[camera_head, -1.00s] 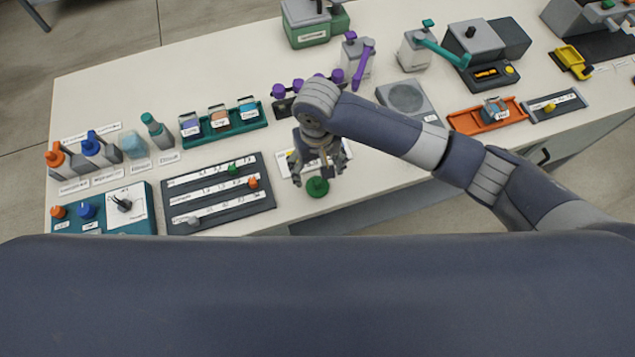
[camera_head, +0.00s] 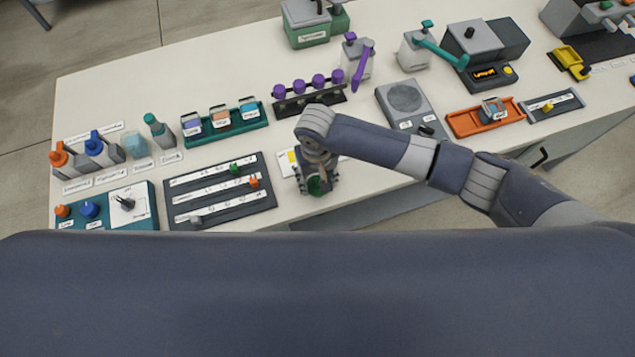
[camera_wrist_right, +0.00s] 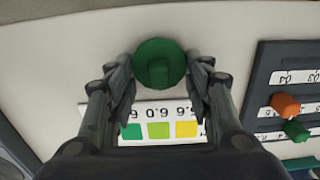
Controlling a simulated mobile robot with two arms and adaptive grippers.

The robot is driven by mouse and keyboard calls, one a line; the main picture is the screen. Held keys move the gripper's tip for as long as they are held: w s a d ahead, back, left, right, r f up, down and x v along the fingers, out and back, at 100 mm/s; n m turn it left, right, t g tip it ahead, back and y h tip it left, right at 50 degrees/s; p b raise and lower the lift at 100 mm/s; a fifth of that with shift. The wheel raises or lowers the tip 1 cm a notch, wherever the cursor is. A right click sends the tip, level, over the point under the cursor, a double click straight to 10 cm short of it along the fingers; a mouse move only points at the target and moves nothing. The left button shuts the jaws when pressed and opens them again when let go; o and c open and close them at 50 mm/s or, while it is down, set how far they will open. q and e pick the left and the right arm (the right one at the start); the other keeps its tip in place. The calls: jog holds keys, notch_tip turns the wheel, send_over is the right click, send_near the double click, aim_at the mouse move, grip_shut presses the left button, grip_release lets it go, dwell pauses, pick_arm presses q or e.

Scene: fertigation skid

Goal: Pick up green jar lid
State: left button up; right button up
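The green jar lid (camera_head: 315,187) is round with a raised knob on top. It lies near the table's front edge, partly hidden by my right gripper (camera_head: 317,188), which is lowered over it. In the right wrist view the lid (camera_wrist_right: 159,62) sits between the fingertips of my right gripper (camera_wrist_right: 160,68). The fingers are spread to either side of it, and no clear grip on the lid shows. My left gripper is not in view.
A label card with coloured squares (camera_wrist_right: 158,128) lies beside the lid. A dark slider panel (camera_head: 220,190) stands to its left. A rack with purple knobs (camera_head: 310,100) and a grey scale-like device (camera_head: 407,98) stand behind. The table edge is close in front.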

aim_at(316, 181)
jog(key=shift+r, duration=0.1)
dwell(0.3)
jog(key=shift+r, duration=0.6)
jog(key=shift+s+r+b, duration=0.25)
jog(key=shift+r+b, duration=0.05)
jog(key=shift+r, duration=0.2)
jog(key=shift+s+r+b, duration=0.2)
jog(key=shift+r+b, duration=0.1)
jog(key=shift+r, duration=0.2)
jog(key=s+r+b, duration=0.1)
jog(key=s+b, duration=0.1)
jog(key=s, duration=1.2)
notch_tip(316, 181, up, 8)
jog(key=s+p, duration=0.1)
jog(key=p, duration=0.9)
jog(key=shift+f, duration=0.1)
